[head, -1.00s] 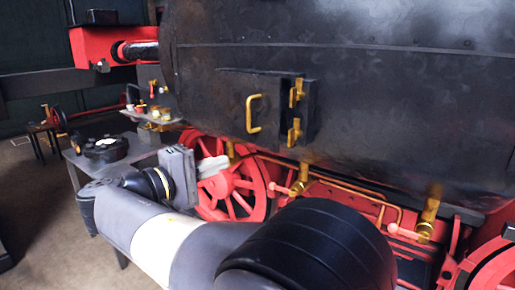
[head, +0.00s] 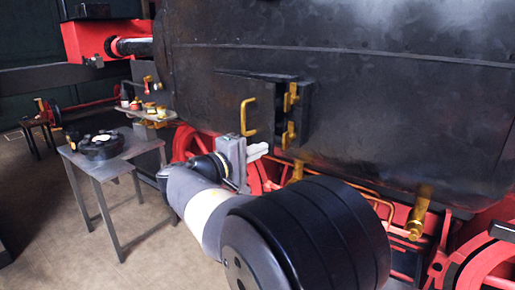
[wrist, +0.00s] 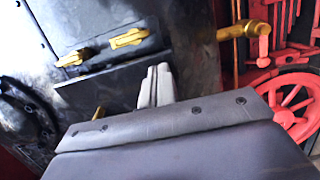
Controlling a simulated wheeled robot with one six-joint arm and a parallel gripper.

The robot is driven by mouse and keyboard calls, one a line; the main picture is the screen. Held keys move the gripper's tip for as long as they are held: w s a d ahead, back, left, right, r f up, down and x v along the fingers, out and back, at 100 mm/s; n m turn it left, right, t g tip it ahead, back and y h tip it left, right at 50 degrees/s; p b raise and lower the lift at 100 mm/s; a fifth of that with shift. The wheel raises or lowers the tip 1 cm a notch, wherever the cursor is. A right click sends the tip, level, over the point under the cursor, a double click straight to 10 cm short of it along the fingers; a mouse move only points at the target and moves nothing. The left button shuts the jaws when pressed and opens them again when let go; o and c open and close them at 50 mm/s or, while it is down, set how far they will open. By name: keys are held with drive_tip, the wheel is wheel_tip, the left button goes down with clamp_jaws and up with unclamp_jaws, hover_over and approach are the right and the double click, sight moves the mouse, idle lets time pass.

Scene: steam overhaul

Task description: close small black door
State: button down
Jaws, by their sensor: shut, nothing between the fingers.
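The small black door (head: 228,103) sits on the side of the black boiler in the head view. It has a brass handle (head: 247,117) on its face and stands out from the boiler, apparently ajar. Two brass fittings (head: 290,97) are beside its right edge, one above the other. In the wrist view, brass fittings (wrist: 128,38) show on dark panels at the upper left. My gripper (head: 259,150) is below the door and handle, apparently not touching them. Its pale fingers (wrist: 156,85) are together and empty in the wrist view. The door's inner side is hidden.
Red wheels and brass pipes run beneath the boiler (head: 390,110). A brass valve (head: 418,212) hangs at the right. A grey table (head: 125,160) holding a black round object (head: 98,147) stands at the left. The floor (head: 50,215) left of it is open.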

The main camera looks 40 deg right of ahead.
sight(271, 145)
drive_tip(key=d+b, duration=0.1)
drive_tip(key=d, duration=0.2)
drive_tip(key=d+b, duration=0.1)
drive_tip(key=shift+w+d+f+b, duration=0.15)
drive_tip(key=shift+w+d+b, duration=0.1)
drive_tip(key=shift+b, duration=0.1)
drive_tip(key=shift+r, duration=0.25)
drive_tip(key=shift+a, duration=0.1)
